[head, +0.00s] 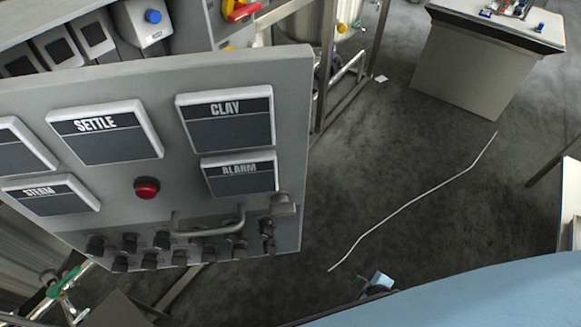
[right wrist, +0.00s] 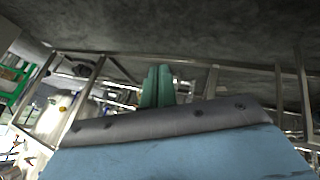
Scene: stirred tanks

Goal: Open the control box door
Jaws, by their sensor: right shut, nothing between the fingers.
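The grey control box door (head: 290,140) fills the left of the head view, its face towards me. It carries display plates marked SETTLE, CLAY, ALARM and STEAM, and a red button (head: 146,187). A grey bar handle (head: 208,225) sits low on it, above rows of dark knobs. I cannot tell from its edge whether the door stands ajar. My right gripper (head: 377,283) is at the bottom of the head view, right of the door and apart from it. In the right wrist view its green fingers (right wrist: 157,87) are together and empty. My left gripper is out of view.
Switch modules with a blue knob (head: 153,16) and a red-yellow knob (head: 238,10) stand behind the door's top edge. A metal tank frame (head: 350,80) is behind it. A grey pedestal (head: 470,75) stands at upper right. A thin white line (head: 410,203) crosses the open dark floor.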

